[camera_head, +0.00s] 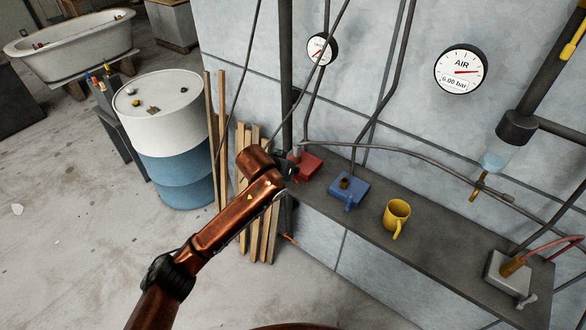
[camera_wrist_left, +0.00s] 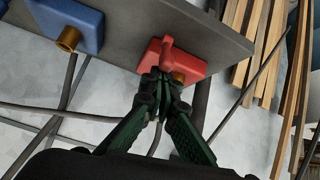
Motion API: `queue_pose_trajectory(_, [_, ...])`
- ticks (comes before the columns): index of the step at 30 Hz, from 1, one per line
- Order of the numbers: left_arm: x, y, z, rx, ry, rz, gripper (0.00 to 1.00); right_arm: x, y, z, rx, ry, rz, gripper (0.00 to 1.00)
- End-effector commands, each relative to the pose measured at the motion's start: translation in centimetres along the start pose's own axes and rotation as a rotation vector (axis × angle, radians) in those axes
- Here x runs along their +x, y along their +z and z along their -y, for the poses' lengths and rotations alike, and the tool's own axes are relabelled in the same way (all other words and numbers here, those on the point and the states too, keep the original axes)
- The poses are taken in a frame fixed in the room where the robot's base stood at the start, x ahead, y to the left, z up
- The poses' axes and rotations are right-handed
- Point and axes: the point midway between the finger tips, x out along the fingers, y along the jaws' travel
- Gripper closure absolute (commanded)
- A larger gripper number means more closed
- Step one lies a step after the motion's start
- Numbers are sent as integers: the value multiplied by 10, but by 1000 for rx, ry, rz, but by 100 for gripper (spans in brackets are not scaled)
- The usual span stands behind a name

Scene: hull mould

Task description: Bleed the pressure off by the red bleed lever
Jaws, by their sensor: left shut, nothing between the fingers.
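The red block (camera_head: 309,164) sits at the left end of the grey shelf. In the left wrist view its red lever (camera_wrist_left: 167,47) stands up from the red block (camera_wrist_left: 195,66), with a brass fitting beside it. My left gripper (camera_head: 291,171) reaches in from the left at the block. In the left wrist view the gripper's fingertips (camera_wrist_left: 160,76) are shut and empty, right at the near side of the lever. I cannot tell whether they touch it. The AIR gauge (camera_head: 461,72) on the wall reads 6.00 bar. My right gripper is not in view.
A blue block (camera_head: 348,189) with a brass fitting and a yellow mug (camera_head: 397,217) stand on the shelf (camera_head: 430,258) to the right. Hoses and cables cross above it. Wooden planks (camera_head: 212,140) and a blue-and-white drum (camera_head: 172,142) stand to the left.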

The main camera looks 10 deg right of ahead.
Motion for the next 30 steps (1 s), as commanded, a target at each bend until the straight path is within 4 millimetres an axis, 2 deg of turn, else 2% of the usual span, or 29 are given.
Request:
queue_pose_trajectory(7, [-3,22,4,-19,41,-195,100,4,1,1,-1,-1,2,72])
queue_pose_trajectory(16, [-6,38,7,-32,78,-411,100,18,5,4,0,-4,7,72])
queue_pose_trajectory(24, [-10,42,9,-30,81,-439,100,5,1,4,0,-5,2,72])
queue_pose_trajectory(30, [-8,46,9,-30,82,-438,100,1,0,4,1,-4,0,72])
